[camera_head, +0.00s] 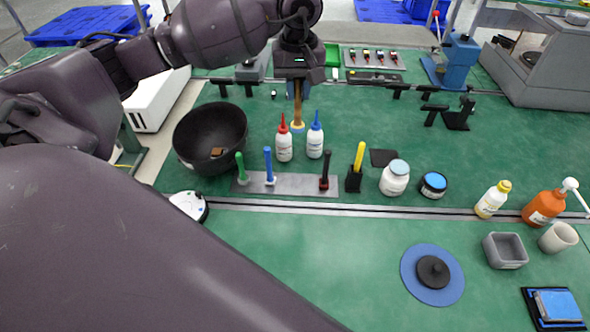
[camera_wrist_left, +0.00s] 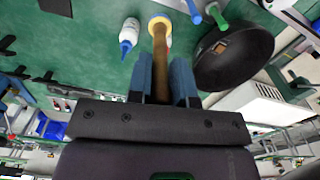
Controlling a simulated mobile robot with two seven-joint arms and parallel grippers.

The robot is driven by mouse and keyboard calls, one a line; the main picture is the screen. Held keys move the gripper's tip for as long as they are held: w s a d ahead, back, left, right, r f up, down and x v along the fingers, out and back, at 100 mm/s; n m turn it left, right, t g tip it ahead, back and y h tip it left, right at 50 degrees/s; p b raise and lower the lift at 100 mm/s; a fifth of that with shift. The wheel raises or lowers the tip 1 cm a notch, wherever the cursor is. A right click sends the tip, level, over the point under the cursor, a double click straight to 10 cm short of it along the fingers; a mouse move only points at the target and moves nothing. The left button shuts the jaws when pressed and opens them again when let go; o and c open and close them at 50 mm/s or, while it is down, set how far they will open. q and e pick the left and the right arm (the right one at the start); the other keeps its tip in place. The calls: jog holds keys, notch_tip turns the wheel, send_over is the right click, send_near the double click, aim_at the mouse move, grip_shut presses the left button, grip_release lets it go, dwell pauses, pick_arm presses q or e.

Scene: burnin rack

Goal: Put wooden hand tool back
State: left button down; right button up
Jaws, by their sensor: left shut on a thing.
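The wooden hand tool (camera_head: 298,108) is a slim brown stick with a yellowish round end at the bottom. My left gripper (camera_head: 297,82) is shut on its upper part, and the tool hangs roughly upright. Its lower end is behind the red-capped white bottle (camera_head: 284,145) and the blue-capped white bottle (camera_head: 315,140). I cannot tell whether that end touches the green mat. In the left wrist view the tool (camera_wrist_left: 160,50) runs between the two blue fingers of my left gripper (camera_wrist_left: 163,72). My right gripper is not in view.
A grey holder strip (camera_head: 295,185) with coloured-handled tools stands in front. A black bowl (camera_head: 208,130) is left of the tool. A white jar (camera_head: 395,178) and a blue-lidded tub (camera_head: 433,185) stand to the right. The green mat (camera_head: 370,120) is partly clear right of the bottles.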

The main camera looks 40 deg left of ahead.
pick_arm(q)
notch_tip(320, 180, down, 20)
jog(key=p, duration=0.1)
jog(key=shift+r, duration=0.15)
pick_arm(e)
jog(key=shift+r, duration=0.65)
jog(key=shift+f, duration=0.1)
pick_arm(q)
jog(key=c, duration=1)
grip_release()
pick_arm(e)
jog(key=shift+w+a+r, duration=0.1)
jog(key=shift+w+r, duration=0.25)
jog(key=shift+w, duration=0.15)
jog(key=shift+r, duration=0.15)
